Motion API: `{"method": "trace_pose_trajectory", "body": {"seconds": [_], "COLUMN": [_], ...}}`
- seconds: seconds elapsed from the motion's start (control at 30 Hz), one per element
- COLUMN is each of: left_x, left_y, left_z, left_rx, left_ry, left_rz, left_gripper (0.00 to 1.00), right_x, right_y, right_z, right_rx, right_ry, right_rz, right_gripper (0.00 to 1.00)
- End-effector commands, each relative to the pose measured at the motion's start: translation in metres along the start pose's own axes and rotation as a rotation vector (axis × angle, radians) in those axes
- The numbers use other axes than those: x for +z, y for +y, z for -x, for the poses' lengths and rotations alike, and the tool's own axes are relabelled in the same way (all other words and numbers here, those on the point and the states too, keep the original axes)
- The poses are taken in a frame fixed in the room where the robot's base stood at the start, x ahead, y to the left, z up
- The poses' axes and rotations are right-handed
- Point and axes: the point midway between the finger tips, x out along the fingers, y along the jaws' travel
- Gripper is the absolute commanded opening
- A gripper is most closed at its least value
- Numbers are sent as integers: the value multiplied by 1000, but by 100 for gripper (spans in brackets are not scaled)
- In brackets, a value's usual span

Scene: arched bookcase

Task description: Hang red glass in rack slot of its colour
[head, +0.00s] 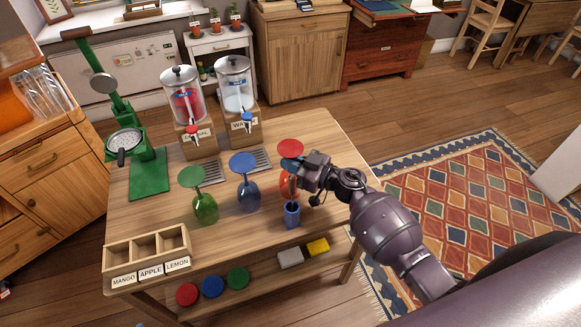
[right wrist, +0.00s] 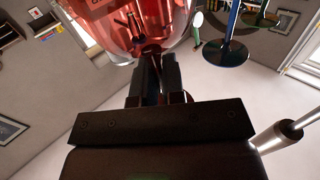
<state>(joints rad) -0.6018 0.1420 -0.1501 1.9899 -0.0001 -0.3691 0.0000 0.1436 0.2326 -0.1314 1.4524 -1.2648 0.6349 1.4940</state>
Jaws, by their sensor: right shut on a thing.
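The red glass stands upside down at the right of the table, its round red foot (head: 291,148) on top and its bowl (head: 284,186) below, partly hidden by my gripper. My right gripper (head: 297,175) is shut on it, around the stem as far as I can tell. In the right wrist view the red bowl (right wrist: 135,25) fills the top, just beyond my right gripper (right wrist: 152,82). No rack with coloured slots can be made out clearly. My left gripper is not in view.
An inverted blue glass (head: 243,162) and an inverted green glass (head: 191,177) stand to the left. A small blue cup (head: 292,216) is just in front of the red glass. Two dispensers (head: 235,90) stand behind. A labelled wooden box (head: 147,252) sits at front left.

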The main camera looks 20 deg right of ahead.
Motion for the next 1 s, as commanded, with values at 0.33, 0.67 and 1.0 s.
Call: {"method": "trace_pose_trajectory", "body": {"seconds": [0.33, 0.67, 1.0], "left_x": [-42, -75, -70], "left_y": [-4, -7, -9], "left_z": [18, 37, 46], "left_rx": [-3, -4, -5], "left_ry": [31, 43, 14], "left_rz": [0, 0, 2], "left_gripper": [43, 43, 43], "right_x": [-81, -158, -192], "right_y": [1, 0, 0], "right_z": [0, 0, 0], "right_rx": [-2, -2, -1], "right_ry": [3, 1, 1], "right_rz": [11, 6, 1], "right_gripper": [0, 0, 0]}}
